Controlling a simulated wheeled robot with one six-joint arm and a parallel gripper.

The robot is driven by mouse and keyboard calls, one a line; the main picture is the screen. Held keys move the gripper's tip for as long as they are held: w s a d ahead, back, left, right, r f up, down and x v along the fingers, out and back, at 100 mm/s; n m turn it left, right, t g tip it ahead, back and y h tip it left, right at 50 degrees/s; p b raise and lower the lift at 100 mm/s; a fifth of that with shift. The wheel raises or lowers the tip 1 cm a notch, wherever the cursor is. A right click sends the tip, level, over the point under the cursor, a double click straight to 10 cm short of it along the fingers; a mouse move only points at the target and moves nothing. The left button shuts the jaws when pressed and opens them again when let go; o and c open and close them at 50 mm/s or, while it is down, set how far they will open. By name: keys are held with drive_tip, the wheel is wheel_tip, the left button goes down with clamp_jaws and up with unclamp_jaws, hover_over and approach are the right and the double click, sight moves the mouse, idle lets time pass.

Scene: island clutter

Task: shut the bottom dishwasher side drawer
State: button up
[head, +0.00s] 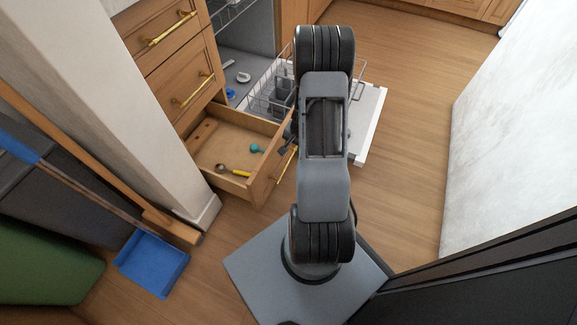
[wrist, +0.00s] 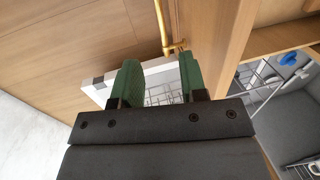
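The bottom wooden side drawer (head: 262,188) is pulled out beside the dishwasher in the head view. Its brass handle (head: 286,165) is partly hidden by my arm. The handle (wrist: 164,30) also shows at the top of the wrist view, against the wooden drawer front (wrist: 200,25). My gripper (wrist: 159,83) has two green fingers set apart, with nothing seen between them but background. The handle's end lies just beyond the fingertips, nearer the right finger; I cannot tell if they touch. In the head view my arm mostly hides the gripper.
The drawer holds a ladle (head: 232,171), a teal utensil (head: 257,149) and a wooden piece (head: 201,136). The dishwasher door (head: 371,125) is down, with a rack (head: 262,98) out. A white wall end (head: 165,130) and blue dustpan (head: 152,263) stand left. Floor is clear right.

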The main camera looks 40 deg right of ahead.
sight(288, 163)
drive_tip(key=f+b, duration=0.2)
drive_tip(key=f, duration=0.2)
drive_tip(key=w+f+b, duration=0.1)
drive_tip(key=f+b, duration=0.1)
drive_tip(key=f, duration=0.3)
drive_tip(key=w+a+f+b, duration=0.1)
drive_tip(key=f+b, duration=0.1)
drive_tip(key=f, duration=0.2)
drive_tip(key=shift+w+f, duration=0.1)
drive_tip(key=shift+f, duration=0.05)
clamp_jaws()
